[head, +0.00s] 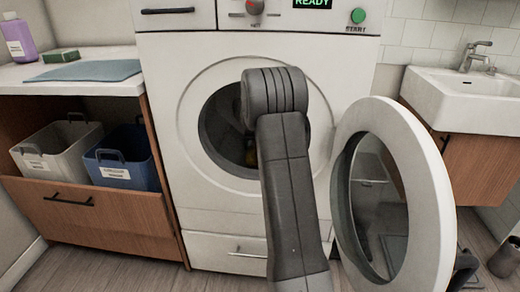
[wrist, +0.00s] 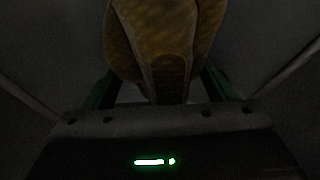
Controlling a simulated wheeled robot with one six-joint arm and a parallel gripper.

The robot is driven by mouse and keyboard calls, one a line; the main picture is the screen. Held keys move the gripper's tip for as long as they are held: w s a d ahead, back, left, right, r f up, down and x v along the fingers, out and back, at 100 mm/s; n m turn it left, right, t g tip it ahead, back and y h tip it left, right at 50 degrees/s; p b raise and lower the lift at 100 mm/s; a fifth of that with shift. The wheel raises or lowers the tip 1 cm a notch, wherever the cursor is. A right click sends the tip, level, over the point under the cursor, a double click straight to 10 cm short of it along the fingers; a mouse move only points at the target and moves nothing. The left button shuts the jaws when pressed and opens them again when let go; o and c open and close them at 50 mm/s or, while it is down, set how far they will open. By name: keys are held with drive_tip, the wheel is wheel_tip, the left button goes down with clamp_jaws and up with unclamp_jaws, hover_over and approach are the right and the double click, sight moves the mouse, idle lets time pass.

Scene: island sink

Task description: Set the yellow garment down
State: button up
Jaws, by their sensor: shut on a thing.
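The yellow garment (wrist: 155,45) fills the top middle of the wrist view, between the two green-edged fingers of my gripper (wrist: 155,85). My gripper is shut on it. The surroundings in the wrist view are dark. In the head view my arm reaches into the open drum of the white washing machine (head: 160,100), and my gripper is hidden there. A small patch of yellow (head: 251,157) shows in the dark drum opening beside my arm. Whether the garment touches the drum wall is too dark to tell.
The round washer door (head: 434,190) stands open at the right of the opening. A grey bin (head: 35,158) and a blue bin (head: 130,175) sit in the wooden unit at left. A blue-grey cloth (head: 85,71) lies on its top. A white sink (head: 470,100) is at right.

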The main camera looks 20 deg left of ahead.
drive_tip(key=shift+f, duration=0.45)
drive_tip(key=shift+f, duration=0.55)
drive_tip(key=o, duration=1.1)
drive_tip(key=shift+c, duration=0.2)
drive_tip(key=shift+r, duration=0.15)
drive_tip(key=shift+r, duration=0.35)
drive_tip(key=p+v, duration=0.1)
drive_tip(key=v, duration=0.2)
drive_tip(key=shift+w+r, duration=0.1)
drive_tip(key=shift+r, duration=0.1)
drive_tip(key=s+d+p, duration=0.1)
drive_tip(key=s+d, duration=0.1)
drive_tip(key=s, duration=0.1)
drive_tip(key=s+d+p, duration=0.1)
drive_tip(key=s+d, duration=0.1)
drive_tip(key=s, duration=0.2)
drive_tip(key=s+d+p, duration=0.1)
drive_tip(key=s+d, duration=0.1)
drive_tip(key=s, duration=0.1)
drive_tip(key=shift+s+d+f, duration=0.1)
drive_tip(key=shift+s+d, duration=0.1)
drive_tip(key=shift+s, duration=0.05)
